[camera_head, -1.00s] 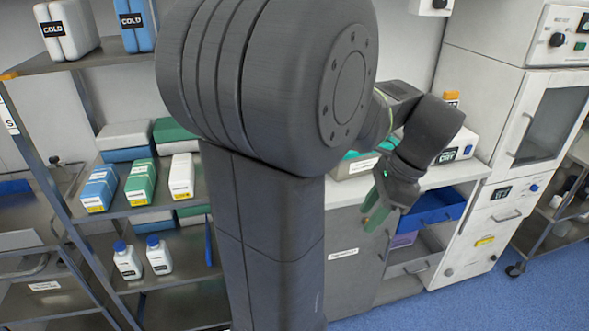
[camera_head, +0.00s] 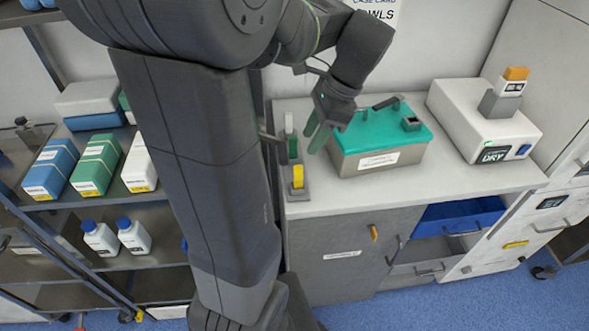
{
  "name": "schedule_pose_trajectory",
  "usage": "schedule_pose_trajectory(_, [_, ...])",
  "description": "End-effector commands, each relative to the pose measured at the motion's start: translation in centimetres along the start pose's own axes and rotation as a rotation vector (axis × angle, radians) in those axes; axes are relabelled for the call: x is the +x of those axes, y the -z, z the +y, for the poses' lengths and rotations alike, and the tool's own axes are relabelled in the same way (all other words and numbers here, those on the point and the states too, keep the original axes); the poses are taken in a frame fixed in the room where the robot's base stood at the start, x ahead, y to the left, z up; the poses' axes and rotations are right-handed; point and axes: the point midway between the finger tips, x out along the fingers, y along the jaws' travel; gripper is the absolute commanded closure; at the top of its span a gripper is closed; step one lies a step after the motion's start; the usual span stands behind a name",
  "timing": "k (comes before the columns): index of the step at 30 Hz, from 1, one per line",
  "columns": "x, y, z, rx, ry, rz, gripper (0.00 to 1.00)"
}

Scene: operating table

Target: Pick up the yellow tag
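A small yellow tag (camera_head: 298,176) stands upright in a grey holder (camera_head: 298,194) at the left front of the white counter. Green and white pieces stand behind it in the same row. My gripper (camera_head: 315,138) hangs above the counter, behind and slightly right of the yellow tag, apart from it. Its two green fingers point down and look parted, with nothing seen between them. Part of the row lies close behind my arm column.
A green-lidded metal box (camera_head: 380,138) sits right of my gripper. A blue drawer (camera_head: 460,215) is open below. Shelves with boxes and bottles stand at left.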

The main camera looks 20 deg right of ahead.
Motion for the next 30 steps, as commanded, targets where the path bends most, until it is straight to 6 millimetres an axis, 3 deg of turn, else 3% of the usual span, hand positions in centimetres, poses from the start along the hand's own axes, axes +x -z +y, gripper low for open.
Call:
schedule_pose_trajectory(3, [2.6,0.0,0.1,-0.001,-0.005,-0.002,0.61])
schedule_pose_trajectory(9, [5.8,0.0,0.0,-0.001,-0.003,-0.002,0.61])
schedule_pose_trajectory(16, [7.4,0.2,0.1,0.001,-0.003,-0.002,0.61])
schedule_pose_trajectory(24, [11.2,0.7,0.1,0.000,-0.002,-0.001,0.61])
schedule_pose_trajectory(30, [11.7,0.7,0.1,0.000,0.000,0.000,0.61])
